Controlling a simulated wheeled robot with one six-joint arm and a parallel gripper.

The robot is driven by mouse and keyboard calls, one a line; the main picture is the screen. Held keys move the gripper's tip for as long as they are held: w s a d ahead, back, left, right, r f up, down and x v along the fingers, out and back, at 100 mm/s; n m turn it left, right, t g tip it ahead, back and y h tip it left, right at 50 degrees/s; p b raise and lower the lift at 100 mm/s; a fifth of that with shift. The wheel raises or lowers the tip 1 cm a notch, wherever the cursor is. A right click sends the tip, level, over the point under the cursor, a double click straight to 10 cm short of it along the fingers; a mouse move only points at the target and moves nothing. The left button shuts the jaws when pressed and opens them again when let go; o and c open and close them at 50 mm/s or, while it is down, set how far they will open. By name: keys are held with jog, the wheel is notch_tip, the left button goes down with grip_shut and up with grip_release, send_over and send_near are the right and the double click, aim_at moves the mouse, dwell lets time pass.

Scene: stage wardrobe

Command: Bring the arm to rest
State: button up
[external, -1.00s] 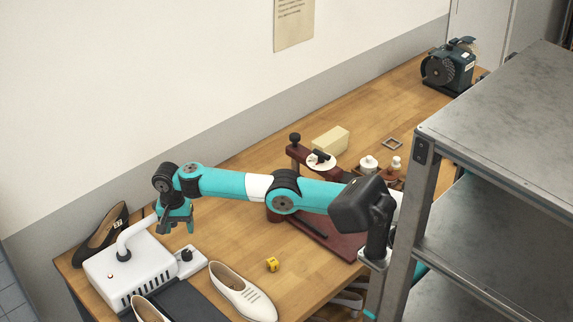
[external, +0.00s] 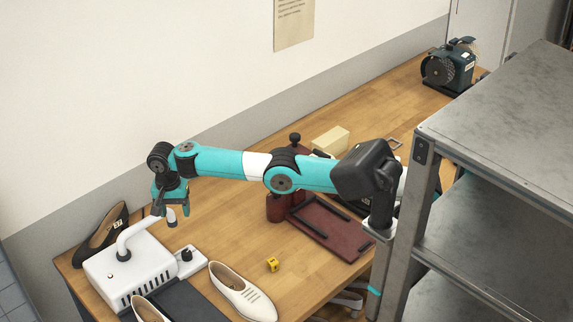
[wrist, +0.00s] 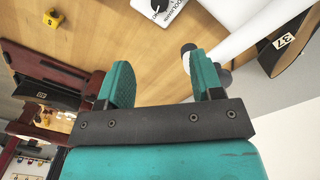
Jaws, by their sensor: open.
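My gripper (external: 169,206) hangs from the teal arm at the left of the external view, fingers down, above the bench near a white box-shaped machine (external: 128,278) with a curved white pipe. In the wrist view my gripper (wrist: 162,82) has its two teal fingers apart, with only bare wood showing between them. The white pipe (wrist: 243,40) passes beside the right finger there; I cannot tell whether they touch. The arm stretches level over the bench and hides part of a dark red stand.
A black shoe (external: 101,238) stands behind the machine and a cream shoe (external: 243,292) in front. A yellow marker (external: 272,265) lies on the wooden bench (external: 225,243). A dark red tray (external: 325,232) is under the arm. A grey metal shelf (external: 500,120) stands close at right.

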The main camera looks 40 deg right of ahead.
jog(key=s+d+r+n+y+b, duration=0.1)
jog(key=s+d+r+n, duration=0.25)
jog(key=d+r, duration=0.35)
jog(key=s+d+r+n, duration=0.2)
jog(key=d+r+n, duration=0.3)
jog(key=d+r, duration=0.25)
jog(key=s+d+f+n+y, duration=0.1)
jog(key=s+d+n, duration=0.3)
jog(key=s, duration=1)
jog(key=s+d+f+n+y, duration=0.1)
jog(key=s+d+n+y, duration=0.1)
jog(key=s+d, duration=0.6)
jog(key=s+n, duration=0.1)
jog(key=s, duration=0.4)
jog(key=shift+s+d+n+y+b, duration=0.2)
jog(key=shift+s+n+y+b, duration=0.1)
jog(key=shift+s+n+b, duration=0.1)
